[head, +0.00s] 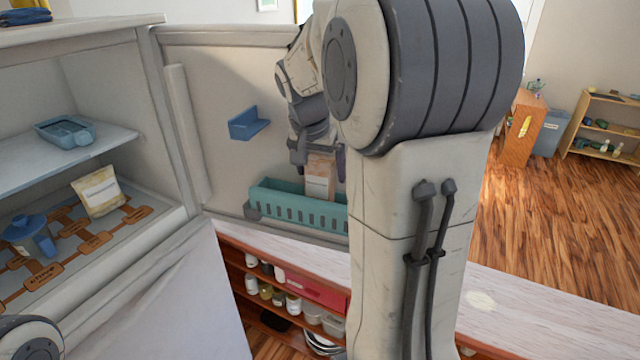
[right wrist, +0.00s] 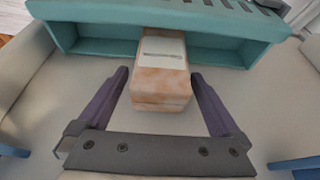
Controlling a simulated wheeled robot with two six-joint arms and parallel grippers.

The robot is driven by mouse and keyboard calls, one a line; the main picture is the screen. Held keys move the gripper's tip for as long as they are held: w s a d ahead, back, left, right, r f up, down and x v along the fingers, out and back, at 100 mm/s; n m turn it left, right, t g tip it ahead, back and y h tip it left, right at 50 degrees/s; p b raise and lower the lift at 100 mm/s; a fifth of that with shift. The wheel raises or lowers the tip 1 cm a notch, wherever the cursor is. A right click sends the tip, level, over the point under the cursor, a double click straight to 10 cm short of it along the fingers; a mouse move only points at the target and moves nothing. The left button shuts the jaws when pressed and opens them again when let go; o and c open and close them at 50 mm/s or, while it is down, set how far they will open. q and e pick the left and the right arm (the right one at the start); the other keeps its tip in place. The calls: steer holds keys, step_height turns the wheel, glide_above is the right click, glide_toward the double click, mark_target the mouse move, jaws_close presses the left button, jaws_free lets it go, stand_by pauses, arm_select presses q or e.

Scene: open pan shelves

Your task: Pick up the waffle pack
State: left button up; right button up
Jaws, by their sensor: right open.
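The waffle pack (head: 320,180), a tan box with a pale label, stands upright in a teal slotted bin (head: 300,207) on the inside of the open fridge door. My right gripper (head: 319,158) is at the top of the pack, reaching down from above. In the right wrist view the gripper (right wrist: 160,76) is open, with one purple-grey finger on each side of the pack (right wrist: 161,80). Gaps show between the fingers and the pack. The pack's lower part is hidden by the bin wall in the head view. My left gripper is not in view.
A blue door shelf (head: 247,124) is left of my right gripper. The open fridge (head: 165,215) holds a blue container (head: 66,131), a cream bag (head: 98,192) and a blue jug (head: 30,238). A low shelf unit with jars (head: 283,300) stands below. My right arm blocks the centre.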

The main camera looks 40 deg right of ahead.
steer(key=c, duration=1.5)
steer(key=shift+c, duration=0.2)
